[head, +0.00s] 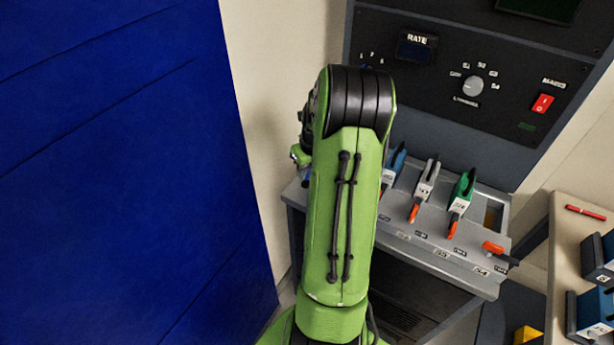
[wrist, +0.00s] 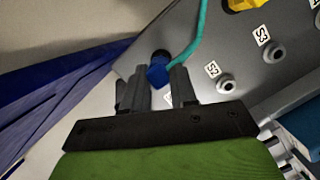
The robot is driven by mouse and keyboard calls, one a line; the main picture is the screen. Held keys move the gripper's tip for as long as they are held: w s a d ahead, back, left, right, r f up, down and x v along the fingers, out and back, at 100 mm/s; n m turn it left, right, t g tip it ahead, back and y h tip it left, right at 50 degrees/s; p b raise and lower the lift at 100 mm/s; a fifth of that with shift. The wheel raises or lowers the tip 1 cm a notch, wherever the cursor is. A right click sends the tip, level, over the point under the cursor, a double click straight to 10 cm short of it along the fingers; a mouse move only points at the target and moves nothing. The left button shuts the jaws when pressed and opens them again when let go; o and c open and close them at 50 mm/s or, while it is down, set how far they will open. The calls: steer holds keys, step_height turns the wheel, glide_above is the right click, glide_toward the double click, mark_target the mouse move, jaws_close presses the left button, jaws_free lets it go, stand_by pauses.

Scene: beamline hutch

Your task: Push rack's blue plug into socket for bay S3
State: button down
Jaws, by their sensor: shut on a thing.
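My gripper (wrist: 155,78) is shut on the blue plug (wrist: 157,73), which sits between its two dark fingers in the wrist view. A teal cable runs up from the plug. The plug is close to the grey panel; I cannot tell whether it touches it. The S3 label (wrist: 262,35) and the round socket beside it (wrist: 274,53) are to the right of the plug, apart from it. The S2 label (wrist: 212,69) and its socket (wrist: 227,84) lie between them. Another label is mostly hidden behind the right finger. In the head view my arm hides the gripper.
A yellow thing (wrist: 247,4) is at the top of the wrist view. In the head view, blue, grey and green handled units (head: 462,192) stand on the grey bench (head: 455,233). A control panel (head: 430,85) is behind, a blue wall (head: 110,180) left, a shelf (head: 570,235) right.

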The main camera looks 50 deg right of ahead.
steer(key=shift+r+p, duration=2.65)
steer(key=shift+r, duration=0.45)
steer(key=shift+f, duration=0.1)
